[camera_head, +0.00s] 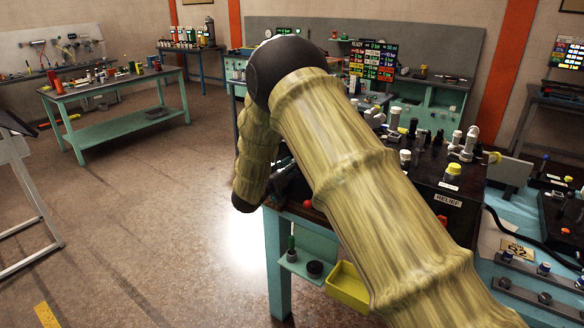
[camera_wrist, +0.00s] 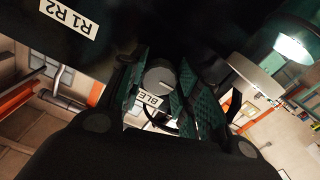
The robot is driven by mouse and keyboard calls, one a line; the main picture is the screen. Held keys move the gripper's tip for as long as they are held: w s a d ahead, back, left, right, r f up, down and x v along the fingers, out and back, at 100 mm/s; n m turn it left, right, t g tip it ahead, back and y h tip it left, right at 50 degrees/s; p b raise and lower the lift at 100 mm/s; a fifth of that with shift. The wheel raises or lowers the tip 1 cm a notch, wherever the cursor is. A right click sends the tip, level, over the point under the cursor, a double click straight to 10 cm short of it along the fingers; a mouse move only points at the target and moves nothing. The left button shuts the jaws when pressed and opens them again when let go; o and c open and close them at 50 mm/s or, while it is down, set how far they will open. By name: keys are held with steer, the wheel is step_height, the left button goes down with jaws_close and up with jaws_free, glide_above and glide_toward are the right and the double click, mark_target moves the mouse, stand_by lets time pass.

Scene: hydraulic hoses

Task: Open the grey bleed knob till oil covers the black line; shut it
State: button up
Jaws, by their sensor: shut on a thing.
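The grey bleed knob (camera_wrist: 158,73) shows in the wrist view, beside a partly covered white label (camera_wrist: 148,98) reading "BLE". My gripper (camera_wrist: 160,88) has its green ribbed pads on either side of the knob and is shut on it. The knob's face carries a mark, but its exact turn is hard to read. The oil and the black line cannot be made out in either view.
In the wrist view, a dark panel with an "R1 R2" label (camera_wrist: 68,16) is at upper left, and a pale round part (camera_wrist: 257,76) is at right. In the head view, a yellow-topped knob (camera_head: 453,170) and several fittings crowd the bench. A yellow bin (camera_head: 347,284) hangs below.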

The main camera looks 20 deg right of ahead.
steer(key=o, duration=1)
steer(key=v, duration=1.2)
steer(key=shift+f, duration=0.15)
